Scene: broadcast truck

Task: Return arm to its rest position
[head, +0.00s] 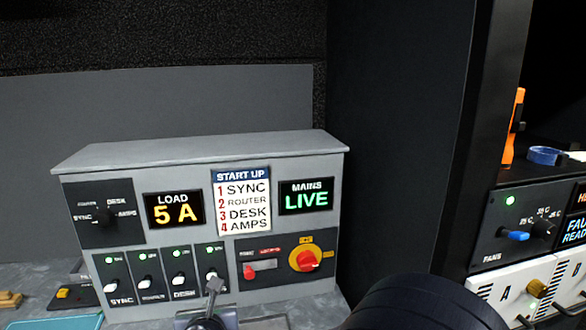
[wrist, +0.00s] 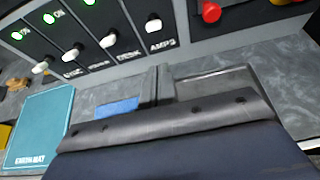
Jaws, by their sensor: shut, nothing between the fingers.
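My gripper (head: 213,288) is at the bottom of the head view, just in front of the AMPS switch at the right end of the switch row. Its fingers are shut and empty. In the wrist view the shut fingers (wrist: 158,82) point toward the panel below the AMPS switch (wrist: 153,25). I cannot tell if they touch anything. The dark rounded shape at lower right of the head view is part of my arm. The grey power panel (head: 200,150) shows a load display (head: 174,209) reading 5 A and a mains display (head: 306,196) reading LIVE.
The switch row has lit green lamps. A red-and-yellow rotary switch (head: 307,260) is right of my gripper. A teal mat (wrist: 45,125) lies on the grey worktop. A black pillar (head: 400,140) stands right of the panel, and a second rack (head: 520,225) is beyond it.

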